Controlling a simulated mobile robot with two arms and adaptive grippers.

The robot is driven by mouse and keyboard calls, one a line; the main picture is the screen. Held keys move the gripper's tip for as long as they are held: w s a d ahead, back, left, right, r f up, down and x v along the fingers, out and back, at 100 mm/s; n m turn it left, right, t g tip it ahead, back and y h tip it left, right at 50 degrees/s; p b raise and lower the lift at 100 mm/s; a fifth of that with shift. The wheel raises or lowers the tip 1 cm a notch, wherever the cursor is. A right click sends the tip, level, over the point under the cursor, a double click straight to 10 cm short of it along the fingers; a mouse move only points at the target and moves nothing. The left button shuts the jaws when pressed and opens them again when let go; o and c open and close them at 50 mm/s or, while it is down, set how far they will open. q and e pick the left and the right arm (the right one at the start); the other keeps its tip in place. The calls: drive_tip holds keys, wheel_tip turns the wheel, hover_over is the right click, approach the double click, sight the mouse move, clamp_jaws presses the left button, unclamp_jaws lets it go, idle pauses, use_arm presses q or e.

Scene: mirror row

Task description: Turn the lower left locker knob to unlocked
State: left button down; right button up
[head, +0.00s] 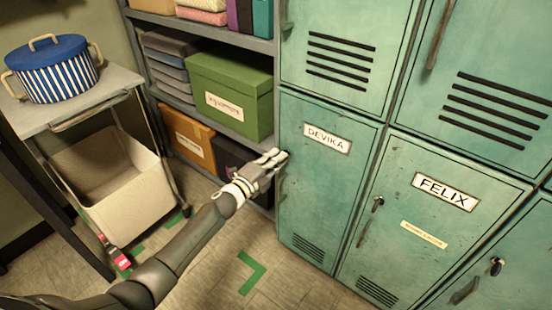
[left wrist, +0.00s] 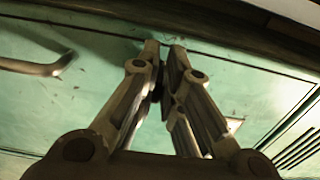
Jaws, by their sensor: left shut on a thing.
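The lower left locker (head: 325,190) is a green door with a DEVIKA name plate (head: 327,138). My left gripper (head: 280,156) is at its left edge, above the door handle (head: 282,187). In the left wrist view my left gripper (left wrist: 164,48) has its fingers close together against the green door (left wrist: 90,95), shut on the locker knob. The knob is almost wholly hidden by the fingers, with only a dark bit between them, so I cannot tell which way it points. The handle also shows in the left wrist view (left wrist: 38,66). My right gripper is not in view.
The FELIX locker (head: 430,215) stands to the right, with its own knob (head: 378,202). Shelves with a green box (head: 230,95) stand left of the lockers. A trolley (head: 110,85) bears a blue striped pot (head: 55,75). The floor (head: 285,285) before the lockers is clear.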

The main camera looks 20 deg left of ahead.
use_arm(q)
drive_tip(key=c, duration=1.6)
unclamp_jaws()
drive_tip(key=v, duration=1.2)
